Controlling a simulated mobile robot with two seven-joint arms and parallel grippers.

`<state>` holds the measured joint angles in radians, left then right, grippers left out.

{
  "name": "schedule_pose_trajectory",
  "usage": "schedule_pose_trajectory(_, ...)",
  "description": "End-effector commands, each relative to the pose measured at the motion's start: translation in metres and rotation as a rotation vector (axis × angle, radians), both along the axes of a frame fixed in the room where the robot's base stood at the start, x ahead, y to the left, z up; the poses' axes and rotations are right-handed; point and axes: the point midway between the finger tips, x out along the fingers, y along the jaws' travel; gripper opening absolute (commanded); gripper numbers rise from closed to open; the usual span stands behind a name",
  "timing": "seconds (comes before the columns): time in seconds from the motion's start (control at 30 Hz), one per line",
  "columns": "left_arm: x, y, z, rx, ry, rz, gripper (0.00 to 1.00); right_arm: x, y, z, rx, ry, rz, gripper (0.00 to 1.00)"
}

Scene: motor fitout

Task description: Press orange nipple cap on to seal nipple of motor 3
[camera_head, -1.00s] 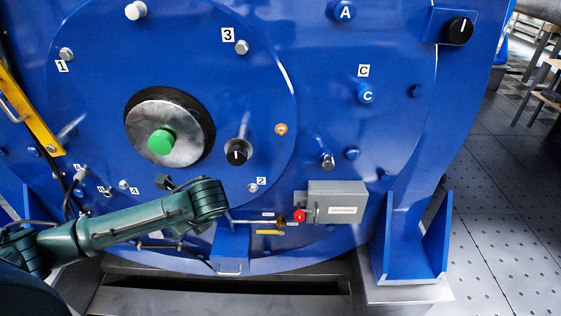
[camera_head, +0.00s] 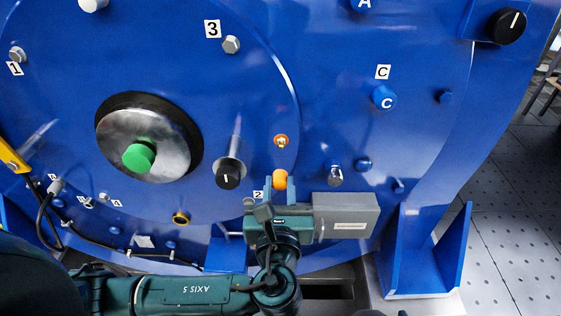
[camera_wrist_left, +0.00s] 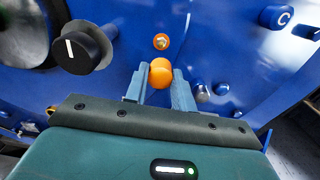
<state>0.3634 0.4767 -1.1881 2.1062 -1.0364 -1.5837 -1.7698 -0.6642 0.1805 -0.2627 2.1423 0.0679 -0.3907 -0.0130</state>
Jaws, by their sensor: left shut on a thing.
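My left gripper (camera_head: 279,184) is shut on the orange nipple cap (camera_head: 280,179), a small round orange cap held at its fingertips. The cap also shows between the fingers in the left wrist view (camera_wrist_left: 160,72). The seal nipple (camera_head: 281,141), a brass fitting with an orange ring, sits on the blue motor face just above the held cap in the head view. It also shows just above the cap in the left wrist view (camera_wrist_left: 161,41), with a visible gap between them in the picture. The label 3 (camera_head: 212,29) is further up and left. My right gripper is not in view.
A black knob (camera_head: 228,175) juts out left of the gripper. A grey box (camera_head: 346,217) stands close to its right. A metal hub with a green centre (camera_head: 138,156) is further left. The blue face around the nipple is clear.

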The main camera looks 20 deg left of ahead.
Motion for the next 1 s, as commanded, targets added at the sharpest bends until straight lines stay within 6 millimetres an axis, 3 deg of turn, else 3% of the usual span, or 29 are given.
schedule_pose_trajectory(0.43, 0.000, -0.002, 0.001, 0.002, -0.015, 0.000, 0.04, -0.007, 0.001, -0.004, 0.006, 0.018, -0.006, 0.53)
schedule_pose_trajectory(0.63, -0.002, -0.003, 0.006, 0.002, -0.016, 0.031, 0.04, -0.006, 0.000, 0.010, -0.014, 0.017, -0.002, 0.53)
schedule_pose_trajectory(1.0, 0.033, 0.008, 0.002, 0.005, -0.021, 0.031, 0.04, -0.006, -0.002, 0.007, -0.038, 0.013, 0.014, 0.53)
